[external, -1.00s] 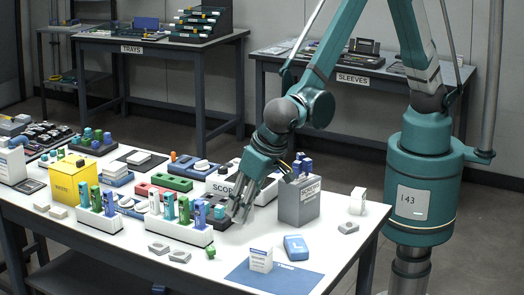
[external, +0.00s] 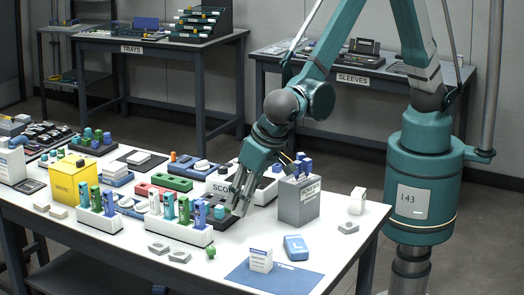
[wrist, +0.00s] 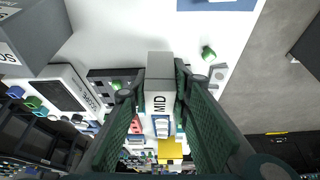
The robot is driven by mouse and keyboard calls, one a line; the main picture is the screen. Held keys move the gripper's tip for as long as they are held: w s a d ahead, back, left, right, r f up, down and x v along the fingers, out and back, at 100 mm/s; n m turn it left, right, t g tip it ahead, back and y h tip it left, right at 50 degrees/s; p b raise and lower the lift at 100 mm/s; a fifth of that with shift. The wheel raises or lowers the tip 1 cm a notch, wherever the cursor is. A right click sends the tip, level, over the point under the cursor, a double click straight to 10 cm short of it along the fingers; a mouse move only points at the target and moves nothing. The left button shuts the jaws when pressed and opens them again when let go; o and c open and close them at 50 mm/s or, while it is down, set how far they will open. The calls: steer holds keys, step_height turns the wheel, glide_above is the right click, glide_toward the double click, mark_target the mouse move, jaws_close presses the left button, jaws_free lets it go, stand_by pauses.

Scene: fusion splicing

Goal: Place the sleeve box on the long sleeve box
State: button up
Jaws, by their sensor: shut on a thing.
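My gripper (wrist: 160,100) is shut on a grey box with a white face marked "MID" (wrist: 159,104), seen between the two fingers in the wrist view. In the external view my gripper (external: 240,200) hangs over the table beside the SCOPE unit; the held box is hard to make out there. A blue box marked "L" (external: 296,247), probably the long sleeve box, lies on the table to the right and nearer the camera. The gripper is apart from it.
A small white carton (external: 261,260) stands on a blue mat (external: 282,277) at the front edge. A grey bin (external: 299,205) with blue-topped items stands right of my gripper. A white rack (external: 179,231), a green piece (external: 211,252) and a yellow box (external: 74,183) are to the left.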

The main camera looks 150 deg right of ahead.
steer(key=s+a+r+m+p, duration=0.1)
steer(key=s+a+r, duration=0.2)
steer(key=s+a, duration=0.4)
steer(key=s+a+r+m+p, duration=0.1)
steer(key=s+a+r, duration=0.3)
steer(key=s, duration=0.5)
steer(key=m+g, duration=0.1)
steer(key=m, duration=0.1)
glide_above(355, 189)
steer(key=a, duration=0.1)
steer(key=shift+w+a+r+p, duration=0.15)
steer(key=shift+w+a+p, duration=0.05)
steer(key=shift+p, duration=0.25)
steer(key=shift+f+b, duration=0.75)
steer(key=shift+f, duration=2.2)
steer(key=shift+f+b, duration=0.6)
steer(key=shift+f, duration=1.45)
steer(key=shift+f, duration=0.2)
